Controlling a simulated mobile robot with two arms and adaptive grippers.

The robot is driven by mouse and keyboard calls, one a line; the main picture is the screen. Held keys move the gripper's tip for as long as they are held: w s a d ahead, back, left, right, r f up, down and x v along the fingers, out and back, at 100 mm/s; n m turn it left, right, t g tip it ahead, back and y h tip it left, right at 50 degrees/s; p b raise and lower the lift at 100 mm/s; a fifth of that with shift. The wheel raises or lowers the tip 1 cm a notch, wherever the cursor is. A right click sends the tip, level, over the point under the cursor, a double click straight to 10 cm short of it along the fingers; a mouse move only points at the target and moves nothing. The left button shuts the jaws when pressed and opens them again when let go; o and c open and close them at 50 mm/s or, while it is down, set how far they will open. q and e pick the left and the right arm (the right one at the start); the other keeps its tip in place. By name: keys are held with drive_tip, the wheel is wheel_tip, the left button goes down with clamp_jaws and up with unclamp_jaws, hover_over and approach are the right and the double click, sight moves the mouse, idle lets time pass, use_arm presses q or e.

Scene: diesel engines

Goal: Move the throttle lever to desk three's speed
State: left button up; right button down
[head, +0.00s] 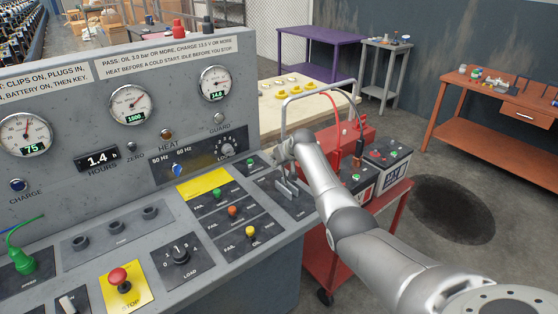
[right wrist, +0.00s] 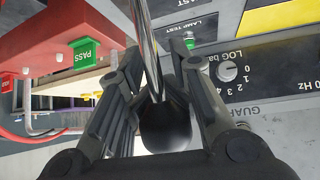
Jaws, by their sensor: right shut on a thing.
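The throttle lever (right wrist: 150,50) is a shiny metal rod with a dark knob in the right wrist view. My right gripper (right wrist: 158,68) has its fingers on both sides of it and is shut on it. In the head view my right gripper (head: 284,152) is at the right end of the grey control panel (head: 70,215), and it hides the lever's top. The middle gauge (head: 131,104) has a display reading 1500. My left gripper is not in view.
A red cart (head: 325,262) with a battery (head: 392,152) stands right of the panel. A red stop button (head: 118,276), a load dial (head: 180,256) and several coloured knobs sit on the panel. An orange workbench (head: 450,106) and a purple table (head: 320,36) stand beyond.

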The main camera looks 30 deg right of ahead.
drive_tip(key=shift+w+r, duration=0.2)
drive_tip(key=shift+r, duration=0.25)
drive_tip(key=c, duration=1.5)
unclamp_jaws()
drive_tip(key=o, duration=0.4)
drive_tip(key=shift+s+a, duration=0.2)
drive_tip(key=shift+a, duration=0.05)
drive_tip(key=shift+f, duration=0.1)
drive_tip(key=shift+d+f, duration=0.1)
drive_tip(key=shift+d, duration=0.05)
drive_tip(key=shift+s, duration=0.1)
drive_tip(key=shift+v, duration=6)
